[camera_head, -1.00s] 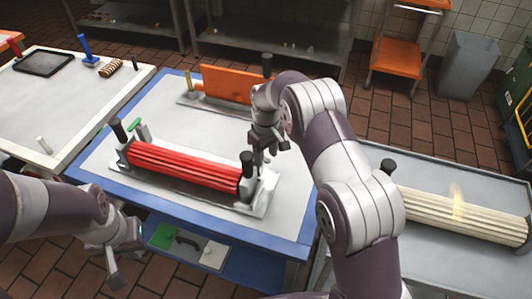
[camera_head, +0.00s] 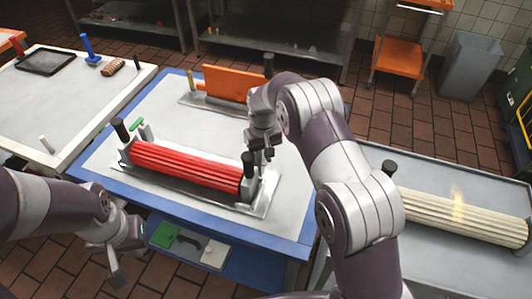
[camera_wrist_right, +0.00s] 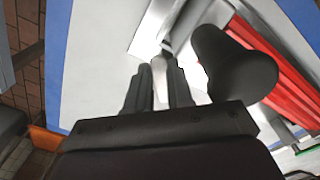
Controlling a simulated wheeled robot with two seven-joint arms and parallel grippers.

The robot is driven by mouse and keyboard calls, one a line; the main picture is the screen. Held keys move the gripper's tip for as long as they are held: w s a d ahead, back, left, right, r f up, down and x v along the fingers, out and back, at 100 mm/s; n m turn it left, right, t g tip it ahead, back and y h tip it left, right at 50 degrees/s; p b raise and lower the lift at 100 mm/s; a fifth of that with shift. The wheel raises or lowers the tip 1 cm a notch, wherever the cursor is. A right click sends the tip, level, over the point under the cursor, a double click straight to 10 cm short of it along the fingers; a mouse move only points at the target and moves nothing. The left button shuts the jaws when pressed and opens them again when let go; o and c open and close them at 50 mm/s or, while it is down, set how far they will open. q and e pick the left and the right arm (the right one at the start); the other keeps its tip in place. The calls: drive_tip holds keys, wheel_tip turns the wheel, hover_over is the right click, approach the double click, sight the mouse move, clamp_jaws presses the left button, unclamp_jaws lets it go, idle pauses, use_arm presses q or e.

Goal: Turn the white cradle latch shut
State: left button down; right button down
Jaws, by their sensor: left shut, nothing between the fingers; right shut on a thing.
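The red fluted roller (camera_head: 185,166) lies in its metal cradle (camera_head: 262,207) on the blue-edged table, with black knobs at both ends. My right gripper (camera_head: 264,155) is at the cradle's right end, beside the black knob (camera_head: 249,165). In the right wrist view, its fingers (camera_wrist_right: 164,88) are shut on a pale, narrow piece (camera_wrist_right: 167,66), apparently the white latch. The fingers hide much of it, and I cannot tell its exact angle. A green latch (camera_head: 137,124) stands at the cradle's left end. My left gripper (camera_head: 116,274) is shut and empty, off the table's front left.
An orange part (camera_head: 236,83) stands on a second cradle behind. A cream roller (camera_head: 460,215) lies on the right-hand grey table. A lower shelf (camera_head: 235,271) holds green and white pieces. The white table (camera_head: 60,105) is at left.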

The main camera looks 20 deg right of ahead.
drive_tip(key=shift+w+a+m, duration=0.15)
drive_tip(key=shift+a+m, duration=0.3)
drive_tip(key=shift+m, duration=0.9)
drive_tip(key=shift+w+a+m, duration=0.1)
drive_tip(key=shift+a+m, duration=0.4)
drive_tip(key=shift+m, duration=0.8)
drive_tip(key=shift+w+a+m, duration=0.15)
drive_tip(key=shift+a+m, duration=0.3)
drive_tip(key=shift+m, duration=0.9)
drive_tip(key=c, duration=1)
unclamp_jaws()
wheel_tip(320, 180, up, 13)
drive_tip(key=p, duration=0.7)
drive_tip(key=shift+f, duration=0.15)
